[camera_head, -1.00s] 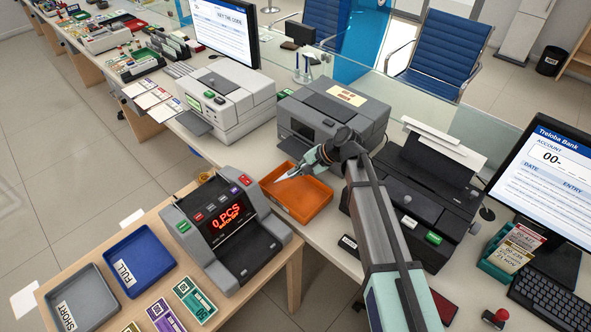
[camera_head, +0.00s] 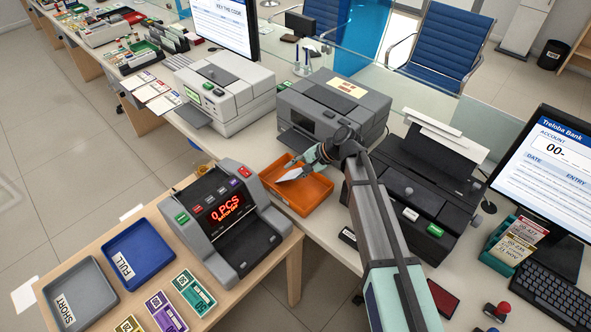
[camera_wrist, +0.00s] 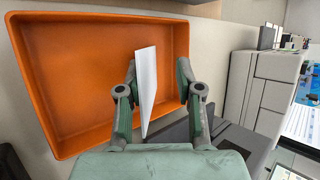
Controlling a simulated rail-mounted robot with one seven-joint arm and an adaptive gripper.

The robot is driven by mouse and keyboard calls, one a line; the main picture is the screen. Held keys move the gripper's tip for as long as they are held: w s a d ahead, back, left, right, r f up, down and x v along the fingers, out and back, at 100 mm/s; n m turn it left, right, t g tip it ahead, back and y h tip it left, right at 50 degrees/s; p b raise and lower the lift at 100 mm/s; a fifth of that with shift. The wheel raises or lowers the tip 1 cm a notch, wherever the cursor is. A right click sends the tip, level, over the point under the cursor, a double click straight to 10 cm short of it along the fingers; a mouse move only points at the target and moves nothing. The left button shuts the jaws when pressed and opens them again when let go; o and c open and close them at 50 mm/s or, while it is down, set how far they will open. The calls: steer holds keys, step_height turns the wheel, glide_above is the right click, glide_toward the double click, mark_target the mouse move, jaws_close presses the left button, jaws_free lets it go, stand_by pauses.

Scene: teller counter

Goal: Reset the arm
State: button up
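My gripper (camera_head: 309,165) is over the orange tray (camera_head: 291,208), at the tray's back edge. In the wrist view its two fingers (camera_wrist: 158,75) stand wide apart. A thin white sheet (camera_wrist: 147,75) stands on edge between them; it also shows as a pale sliver over the tray in the head view (camera_head: 294,173). The sheet is near the left finger, with a visible gap to the right finger. Whether it touches the left finger or the tray floor is hidden. The rest of the tray (camera_wrist: 75,75) looks empty.
The note counter (camera_head: 228,222), reading 0 PCS, stands left of the tray. A grey machine (camera_head: 335,105) is behind it and a dark printer (camera_head: 420,190) right of my arm. Blue (camera_head: 138,255) and grey (camera_head: 80,295) trays lie front left. A glass screen runs behind the counter.

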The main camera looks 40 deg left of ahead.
steer(key=shift+r, duration=0.1)
stand_by(0.5)
steer(key=shift+r+p, duration=1.8)
steer(key=shift+r, duration=1.65)
